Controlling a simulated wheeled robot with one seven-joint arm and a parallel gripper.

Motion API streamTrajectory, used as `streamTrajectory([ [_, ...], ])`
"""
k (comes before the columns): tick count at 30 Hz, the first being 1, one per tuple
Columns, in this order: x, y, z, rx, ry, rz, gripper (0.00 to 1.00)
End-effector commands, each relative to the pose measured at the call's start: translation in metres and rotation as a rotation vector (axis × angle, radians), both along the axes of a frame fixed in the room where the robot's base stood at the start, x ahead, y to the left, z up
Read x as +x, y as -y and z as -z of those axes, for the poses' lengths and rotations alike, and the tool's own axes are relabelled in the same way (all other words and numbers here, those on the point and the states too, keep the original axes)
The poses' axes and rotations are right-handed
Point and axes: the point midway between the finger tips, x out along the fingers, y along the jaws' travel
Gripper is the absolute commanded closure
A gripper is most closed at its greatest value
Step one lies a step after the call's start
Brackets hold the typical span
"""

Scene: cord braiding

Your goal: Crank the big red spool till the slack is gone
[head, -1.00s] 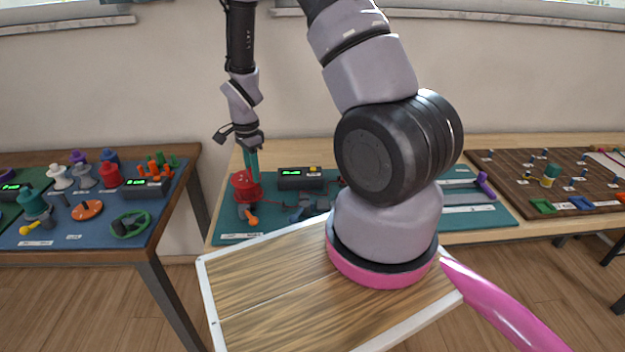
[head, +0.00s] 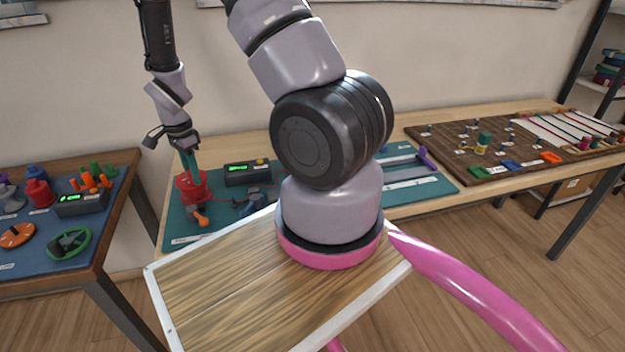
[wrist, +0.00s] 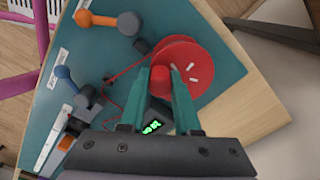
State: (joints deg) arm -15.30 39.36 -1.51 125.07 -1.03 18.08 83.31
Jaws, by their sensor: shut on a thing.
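The big red spool (head: 186,190) stands at the left end of the teal mat on the middle table. It also shows in the wrist view (wrist: 200,62), with white marks on its top and a red knob (wrist: 160,80). My gripper (wrist: 161,77) points down at the spool, its teal fingers shut on the red knob. In the head view my gripper (head: 189,170) is over the spool. A red cord (wrist: 128,70) runs from the spool across the mat; I cannot tell how taut it is.
An orange-handled piece (head: 202,218) lies close in front of the spool. A black box with a green display (head: 247,173) stands to its right. A blue-matted table (head: 110,215) is at left, a brown pegboard (head: 490,160) at right.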

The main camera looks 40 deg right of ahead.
Motion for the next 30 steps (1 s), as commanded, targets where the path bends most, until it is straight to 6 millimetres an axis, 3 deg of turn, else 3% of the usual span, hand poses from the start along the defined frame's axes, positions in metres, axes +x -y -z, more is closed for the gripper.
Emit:
streamTrajectory([
  [6, 0.009, -0.025, 0.000, 0.002, 0.002, -0.005, 1.00],
  [13, 0.037, -0.033, 0.000, 0.002, 0.002, 0.000, 1.00],
  [22, 0.063, -0.005, 0.000, 0.000, 0.001, 0.003, 1.00],
  [30, 0.047, 0.026, 0.000, -0.001, -0.001, 0.001, 1.00],
])
